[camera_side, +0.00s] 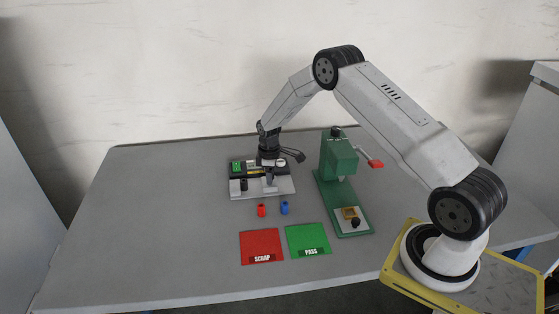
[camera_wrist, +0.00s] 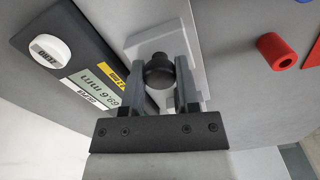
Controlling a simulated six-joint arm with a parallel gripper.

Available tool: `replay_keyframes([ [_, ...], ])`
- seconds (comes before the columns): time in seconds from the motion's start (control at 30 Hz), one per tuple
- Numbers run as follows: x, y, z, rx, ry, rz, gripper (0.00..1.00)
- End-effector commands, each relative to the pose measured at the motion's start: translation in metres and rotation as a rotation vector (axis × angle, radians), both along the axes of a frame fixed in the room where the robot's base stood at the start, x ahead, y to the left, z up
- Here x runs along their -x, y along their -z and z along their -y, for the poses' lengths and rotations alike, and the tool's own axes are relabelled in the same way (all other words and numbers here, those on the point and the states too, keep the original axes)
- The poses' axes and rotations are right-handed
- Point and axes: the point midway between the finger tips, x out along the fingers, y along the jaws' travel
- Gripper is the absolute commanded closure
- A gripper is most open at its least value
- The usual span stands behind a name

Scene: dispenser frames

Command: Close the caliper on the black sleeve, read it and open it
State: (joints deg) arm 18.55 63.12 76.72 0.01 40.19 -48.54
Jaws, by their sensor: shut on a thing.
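The caliper (camera_side: 262,187) lies on the table at the back, left of the green press. It has a dark scale bar with a display (camera_wrist: 96,87), whose upside-down digits I cannot read surely. A small black piece, seemingly the black sleeve (camera_side: 244,184), stands at its left part. My gripper (camera_side: 270,181) is right of that piece, down at the caliper. In the wrist view my gripper (camera_wrist: 176,88) is shut on a dark round knob (camera_wrist: 158,72) over a light grey block. The sleeve is not clearly visible in the wrist view.
The green press (camera_side: 340,185) with a red-tipped handle stands to the right. A red sleeve (camera_side: 262,210) and a blue sleeve (camera_side: 284,208) stand in front of the caliper. Nearer lie the red SCRAP mat (camera_side: 260,243) and green PASS mat (camera_side: 306,236). The table's left side is clear.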

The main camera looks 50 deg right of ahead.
Motion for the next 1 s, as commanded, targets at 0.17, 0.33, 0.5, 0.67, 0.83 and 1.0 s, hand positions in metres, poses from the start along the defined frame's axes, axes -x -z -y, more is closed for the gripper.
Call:
replay_keyframes([
  [0.17,0.003,-0.001,0.004,0.001,0.000,0.000,1.00],
  [0.33,0.004,-0.001,0.005,0.001,0.001,-0.003,1.00],
  [0.5,0.004,-0.001,0.005,0.001,0.001,-0.002,0.25],
  [0.67,0.003,-0.001,0.004,0.001,0.001,-0.001,0.25],
  [0.83,0.003,-0.002,0.003,0.001,0.000,0.000,0.25],
  [1.0,0.003,-0.011,0.004,0.001,0.000,0.002,0.25],
])
